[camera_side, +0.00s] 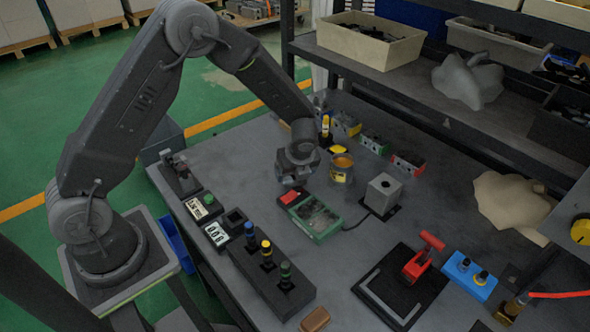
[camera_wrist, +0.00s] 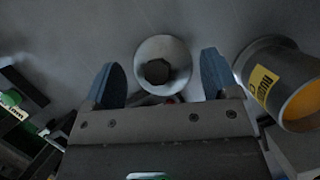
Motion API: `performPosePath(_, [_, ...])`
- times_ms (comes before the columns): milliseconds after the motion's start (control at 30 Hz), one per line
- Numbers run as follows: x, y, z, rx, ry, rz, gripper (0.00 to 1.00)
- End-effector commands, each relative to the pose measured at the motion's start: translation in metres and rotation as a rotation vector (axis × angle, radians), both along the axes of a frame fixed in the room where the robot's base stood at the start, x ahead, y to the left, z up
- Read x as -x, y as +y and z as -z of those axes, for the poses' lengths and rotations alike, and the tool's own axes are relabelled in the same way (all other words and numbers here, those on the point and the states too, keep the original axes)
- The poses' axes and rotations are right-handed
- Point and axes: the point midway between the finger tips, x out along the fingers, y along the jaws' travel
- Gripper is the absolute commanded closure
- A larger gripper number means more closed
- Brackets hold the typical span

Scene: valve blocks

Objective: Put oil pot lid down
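The oil pot (camera_side: 341,170) is a small grey cylinder with a yellow label and orange-yellow inside its open top, standing on the table right of my gripper (camera_side: 297,172). In the wrist view the pot (camera_wrist: 288,85) is at the right, outside my fingers. A round pale grey piece with a dark knob-like centre, seemingly the lid (camera_wrist: 144,66), shows between my two blue-grey fingertips (camera_wrist: 163,78). Gaps show on both sides of it, so my gripper looks open. I cannot tell the lid's height above the table. I cannot make it out in the side view.
A green-framed box (camera_side: 316,219) with a red part lies just in front of my gripper. A grey cube block (camera_side: 383,193) stands right of the pot. Several coloured blocks (camera_side: 374,143) line the back. A black base with coloured knobs (camera_side: 270,272) is nearer the front.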

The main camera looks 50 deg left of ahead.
Motion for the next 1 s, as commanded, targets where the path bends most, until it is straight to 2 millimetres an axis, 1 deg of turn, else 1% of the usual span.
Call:
performPosePath(33, [0.000, 0.000, 0.000, 0.000, 0.000, 0.000, 0.14])
performPosePath(133, [0.000, 0.000, 0.000, 0.000, 0.000, 0.000, 0.04])
performPosePath(367, [0.000, 0.000, -0.001, 0.000, 0.000, 0.000, 0.04])
performPosePath(467, [0.000, 0.000, -0.006, 0.001, -0.002, -0.001, 0.04])
performPosePath(567, [0.001, -0.005, -0.018, 0.000, -0.003, 0.000, 0.04])
performPosePath(667, [0.005, -0.012, -0.036, 0.002, -0.004, 0.001, 0.04])
performPosePath(800, [0.009, -0.023, -0.065, 0.001, -0.006, 0.001, 0.04])
performPosePath(1000, [0.015, -0.036, -0.098, 0.000, -0.002, 0.000, 0.04])
